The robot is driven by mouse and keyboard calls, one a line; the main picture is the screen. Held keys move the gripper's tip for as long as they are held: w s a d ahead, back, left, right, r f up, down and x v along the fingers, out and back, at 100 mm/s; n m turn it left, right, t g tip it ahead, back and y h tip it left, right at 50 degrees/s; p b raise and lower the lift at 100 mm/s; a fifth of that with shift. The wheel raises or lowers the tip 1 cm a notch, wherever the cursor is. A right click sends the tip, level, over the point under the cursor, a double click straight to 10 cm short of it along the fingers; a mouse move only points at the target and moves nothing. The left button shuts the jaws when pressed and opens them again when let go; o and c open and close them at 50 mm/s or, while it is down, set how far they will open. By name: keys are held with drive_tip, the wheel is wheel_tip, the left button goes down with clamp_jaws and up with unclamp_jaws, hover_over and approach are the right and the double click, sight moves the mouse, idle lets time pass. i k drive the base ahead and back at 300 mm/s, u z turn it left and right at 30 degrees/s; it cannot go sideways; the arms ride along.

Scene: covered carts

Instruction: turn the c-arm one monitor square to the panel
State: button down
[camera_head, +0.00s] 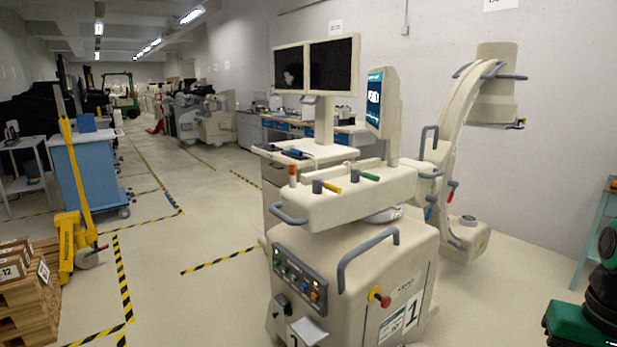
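The c-arm marked 1 (350,270) stands just ahead, a cream wheeled base with grey handles and a large curved arm at its right. A monitor (374,100) with a lit blue screen stands upright on its post. It shows at a steep slant, its screen facing left and partly towards me. The panel (300,278) with buttons is on the base's front left face. I cannot tell the exact angle between monitor and panel.
A cart with two dark screens (316,66) stands close behind the c-arm. A yellow pallet truck (72,240) and wooden pallets (25,290) are at left. A green and black shape (590,315) fills the lower right edge. Striped floor between the pallets and c-arm is clear.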

sight(384, 114)
drive_tip(key=k, duration=0.5)
drive_tip(key=z, duration=0.55)
drive_tip(key=i, duration=1.3)
drive_tip(key=u, duration=0.5)
